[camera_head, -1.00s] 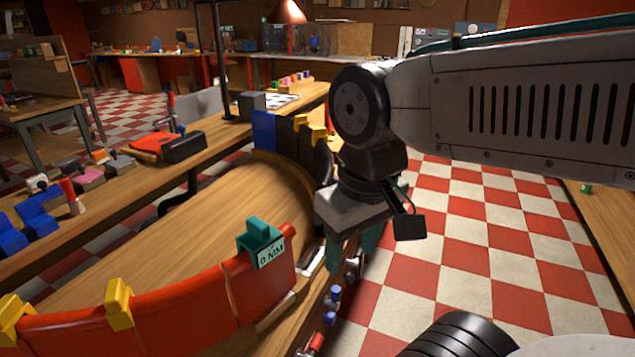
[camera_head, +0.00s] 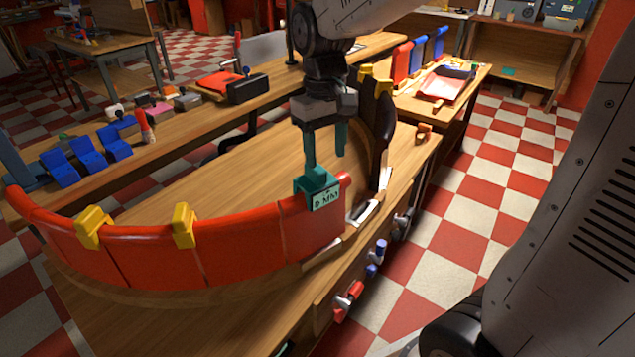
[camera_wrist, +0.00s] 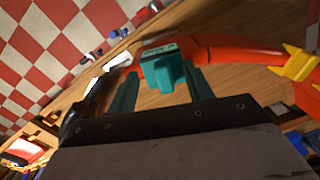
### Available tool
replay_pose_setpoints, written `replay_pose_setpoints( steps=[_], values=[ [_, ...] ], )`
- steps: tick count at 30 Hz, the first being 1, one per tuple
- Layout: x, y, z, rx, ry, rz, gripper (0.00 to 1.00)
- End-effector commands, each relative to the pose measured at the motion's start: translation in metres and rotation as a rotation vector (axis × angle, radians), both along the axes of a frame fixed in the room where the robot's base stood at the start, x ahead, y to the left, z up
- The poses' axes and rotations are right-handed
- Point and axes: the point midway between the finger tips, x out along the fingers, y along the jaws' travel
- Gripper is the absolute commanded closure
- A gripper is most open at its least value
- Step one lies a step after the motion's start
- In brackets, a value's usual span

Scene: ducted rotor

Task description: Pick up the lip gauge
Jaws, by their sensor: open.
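The lip gauge (camera_head: 318,190) is a teal block with a pale label reading "0 MM". It sits on the top edge of the red curved duct wall (camera_head: 240,243), near that wall's right end. My gripper (camera_head: 326,162) has two teal fingers pointing down and is open just above the gauge. In the head view the left finger overlaps the gauge's top; I cannot tell whether they touch. In the wrist view the gauge (camera_wrist: 161,68) shows between the two fingers, a little beyond their tips. Nothing is held.
Yellow clips (camera_head: 184,225) sit on the red wall to the left. A dark curved wall section (camera_head: 378,120) stands behind and right of my gripper. Blue blocks (camera_head: 87,152) lie on the back bench. The wooden tabletop (camera_head: 215,170) inside the ring is mostly clear.

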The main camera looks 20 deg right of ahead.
Motion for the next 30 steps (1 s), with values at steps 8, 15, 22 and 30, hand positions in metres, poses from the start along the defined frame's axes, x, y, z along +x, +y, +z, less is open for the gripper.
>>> replay_pose_setpoints(
  steps=[8,15,22,30],
  values=[
    [0.034,0.004,-0.001,0.008,-0.066,0.050,0.49],
    [0.033,0.004,-0.030,0.008,-0.064,0.049,0.49],
    [0.033,0.004,-0.062,0.008,-0.065,0.048,0.49],
    [0.033,0.004,-0.067,0.008,-0.067,0.048,0.49]
  ],
)
